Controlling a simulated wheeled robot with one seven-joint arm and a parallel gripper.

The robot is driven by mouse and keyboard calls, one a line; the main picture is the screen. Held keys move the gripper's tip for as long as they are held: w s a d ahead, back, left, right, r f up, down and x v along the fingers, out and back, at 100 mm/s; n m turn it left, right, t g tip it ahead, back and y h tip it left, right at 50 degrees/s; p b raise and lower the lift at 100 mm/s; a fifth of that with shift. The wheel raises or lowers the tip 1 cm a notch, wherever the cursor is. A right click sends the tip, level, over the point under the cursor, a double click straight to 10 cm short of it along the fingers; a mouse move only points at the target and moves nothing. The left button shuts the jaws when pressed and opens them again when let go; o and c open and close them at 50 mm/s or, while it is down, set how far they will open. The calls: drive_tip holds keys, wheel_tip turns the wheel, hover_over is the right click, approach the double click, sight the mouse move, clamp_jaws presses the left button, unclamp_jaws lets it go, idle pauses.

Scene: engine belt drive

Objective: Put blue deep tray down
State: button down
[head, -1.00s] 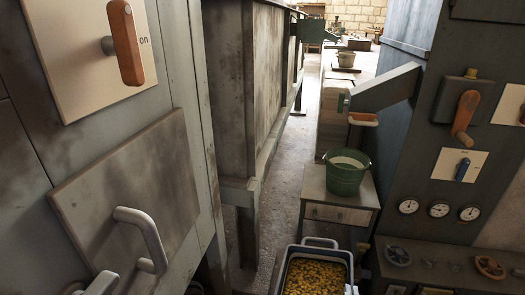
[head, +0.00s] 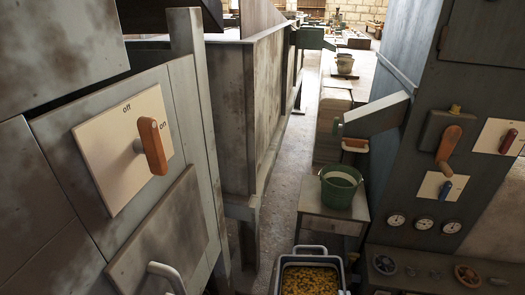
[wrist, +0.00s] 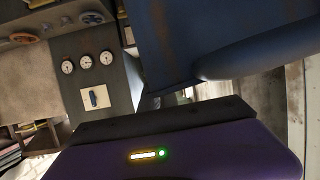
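The blue deep tray (head: 343,277), filled with yellow-brown pieces, shows at the bottom of the head view, with a pale handle at its far side. Its near part is cut off by the frame. In the wrist view, which is turned upside down, a dark blue wall and tube, apparently the tray (wrist: 180,45), fill the upper middle close to my gripper (wrist: 165,122). The fingers are hidden there, but the tray keeps its place before me as the surroundings shift, so my gripper appears shut on it. My gripper is not visible in the head view.
A green bucket (head: 341,188) stands on a small table (head: 330,223) just beyond the tray. A cabinet with an on/off switch (head: 150,146) is close at left. A panel with gauges (head: 424,222) and handwheels stands at right. A narrow floor aisle (head: 285,190) runs between.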

drive_tip(key=s+r+n+y+p, duration=0.1)
drive_tip(key=s+r+p, duration=0.3)
drive_tip(key=r+p, duration=0.7)
drive_tip(key=y+p, duration=0.1)
drive_tip(key=p, duration=0.5)
drive_tip(key=shift+s+d+n, duration=0.15)
drive_tip(key=shift+s+n, duration=0.15)
drive_tip(key=shift+s, duration=0.05)
